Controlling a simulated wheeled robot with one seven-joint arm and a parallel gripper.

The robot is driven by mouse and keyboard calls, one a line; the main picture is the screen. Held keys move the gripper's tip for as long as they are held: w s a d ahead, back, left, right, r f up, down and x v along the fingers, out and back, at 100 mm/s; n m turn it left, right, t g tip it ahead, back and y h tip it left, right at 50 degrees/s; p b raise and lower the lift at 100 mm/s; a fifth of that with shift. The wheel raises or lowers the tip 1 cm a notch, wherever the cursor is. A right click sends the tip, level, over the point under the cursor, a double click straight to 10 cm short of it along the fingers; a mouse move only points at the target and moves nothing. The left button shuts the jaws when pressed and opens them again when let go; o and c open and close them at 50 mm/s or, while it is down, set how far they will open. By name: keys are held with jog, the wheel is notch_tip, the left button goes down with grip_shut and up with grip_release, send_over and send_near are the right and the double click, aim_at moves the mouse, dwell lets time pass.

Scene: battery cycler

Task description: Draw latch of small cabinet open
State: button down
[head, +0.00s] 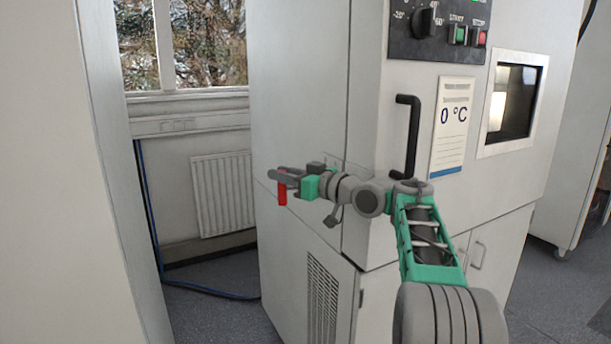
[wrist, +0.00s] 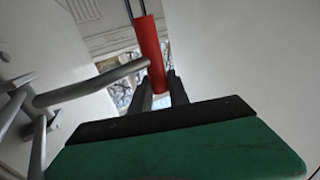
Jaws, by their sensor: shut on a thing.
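The latch shows as a red handle (head: 282,194) in the head view, hanging just below the fingertips of my gripper (head: 285,178). In the wrist view the red handle (wrist: 151,55) is a smooth red cylinder at the tips of the two dark fingers of my gripper (wrist: 160,92). The fingers are shut on it. A grey rod (wrist: 90,85) runs from beside the handle towards grey bars at the left of the wrist view. The fingers partly hide the handle's lower end in the wrist view, and I cannot see how the latch joins its cabinet.
A tall white test chamber (head: 320,90) stands behind my arm, with a black door handle (head: 413,135), a dark control panel (head: 440,28) and a window (head: 513,100). A pale panel (head: 60,170) fills the left side. Floor with a blue cable (head: 205,290) lies between them.

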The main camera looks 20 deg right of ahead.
jog(key=shift+s+f+b, duration=0.1)
jog(key=shift+s+b, duration=0.25)
jog(key=shift+s, duration=0.4)
jog(key=c, duration=1.3)
grip_release()
jog(key=shift+d, duration=0.1)
jog(key=shift+o, duration=0.2)
jog(key=shift+s+d, duration=0.1)
jog(key=v, duration=0.7)
jog(key=shift+s+d+b, duration=0.2)
jog(key=shift+s+b, duration=0.1)
jog(key=shift+b, duration=0.1)
